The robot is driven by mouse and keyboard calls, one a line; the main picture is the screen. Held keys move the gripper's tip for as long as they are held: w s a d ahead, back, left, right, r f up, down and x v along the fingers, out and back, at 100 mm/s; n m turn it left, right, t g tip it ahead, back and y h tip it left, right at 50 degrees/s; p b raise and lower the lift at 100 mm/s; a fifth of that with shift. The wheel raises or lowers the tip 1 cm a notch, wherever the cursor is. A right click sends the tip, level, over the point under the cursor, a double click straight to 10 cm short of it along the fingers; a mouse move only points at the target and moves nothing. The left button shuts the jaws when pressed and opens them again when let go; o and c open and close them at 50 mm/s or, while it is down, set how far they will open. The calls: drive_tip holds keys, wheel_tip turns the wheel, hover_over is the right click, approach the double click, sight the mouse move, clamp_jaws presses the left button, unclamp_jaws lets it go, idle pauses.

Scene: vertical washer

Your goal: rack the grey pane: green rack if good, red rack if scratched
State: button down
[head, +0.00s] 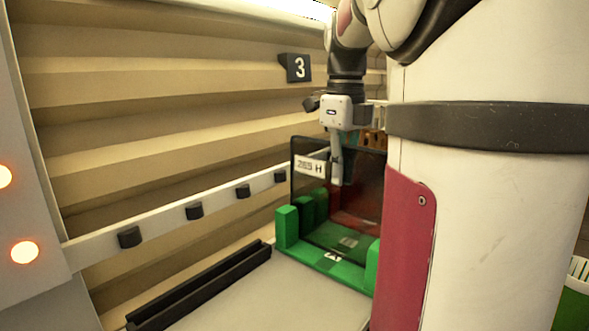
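The grey pane (312,205) is a dark, see-through upright sheet with a white label reading "265 H" near its top left. It stands at the green rack (335,266), with its lower part among the rack's green posts; I cannot tell whether it is fully seated. My gripper (337,178) points down at the pane's top edge, with one finger in front of the upper part. The other finger is not clear, so I cannot tell if it grips the pane. No scratch can be made out. A red shape, possibly the red rack (350,224), shows through the pane.
A white rail (165,222) with black blocks runs along the ribbed wall at the left. A black channel (200,288) lies on the pale table (270,300), whose front is clear. A "3" sign (296,68) hangs on the wall. My column hides the right side.

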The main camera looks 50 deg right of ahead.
drive_tip(key=c, duration=1.7)
unclamp_jaws()
wheel_tip(320, 180, up, 12)
drive_tip(key=shift+d, duration=0.1)
drive_tip(key=w+a+f+n+t, duration=0.1)
drive_tip(key=a+f+n, duration=0.3)
drive_tip(key=a+n, duration=0.4)
drive_tip(key=a+f+n+t, duration=0.2)
drive_tip(key=a+f+n, duration=0.2)
drive_tip(key=a+n, duration=0.4)
drive_tip(key=s+a+f+n, duration=0.2)
drive_tip(key=a+f+n, duration=0.2)
drive_tip(key=n, duration=0.2)
drive_tip(key=s+a+f+n+t, duration=0.1)
drive_tip(key=a+f+n, duration=0.2)
drive_tip(key=f+n, duration=0.2)
drive_tip(key=s+a+f+n+t, duration=0.1)
drive_tip(key=a+f+n, duration=0.3)
drive_tip(key=n, duration=0.4)
drive_tip(key=shift+s+a+f, duration=0.1)
drive_tip(key=shift+s+a, duration=0.1)
drive_tip(key=shift+s, duration=0.2)
drive_tip(key=shift+s+a+f, duration=0.1)
drive_tip(key=shift+s+a, duration=0.05)
drive_tip(key=shift+s, duration=0.25)
